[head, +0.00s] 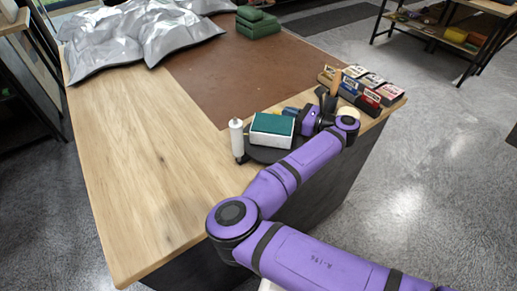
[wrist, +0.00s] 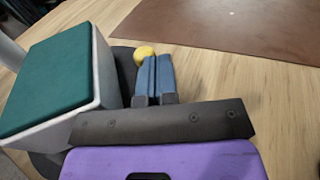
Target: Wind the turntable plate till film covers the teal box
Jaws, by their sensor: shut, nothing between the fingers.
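The teal box (head: 272,124) sits on the dark round turntable plate (head: 265,155). Its top is bare teal and its sides look whitish, as if wrapped in film; the box also shows at the left of the wrist view (wrist: 50,80). A white film roll (head: 237,137) stands upright just left of the box. My gripper (wrist: 154,62) has its blue fingers together and empty, over the plate to the right of the box. A yellow knob (wrist: 145,53) is at the fingertips; I cannot tell whether they touch it. My arm hides part of the plate in the head view.
Several small boxes (head: 370,85) and a brush (head: 335,82) stand right of the turntable, near the table's edge. A brown mat (head: 235,70), folded green cloths (head: 257,24) and crumpled silver sheeting (head: 140,35) lie further back. The wooden tabletop at left (head: 140,160) is clear.

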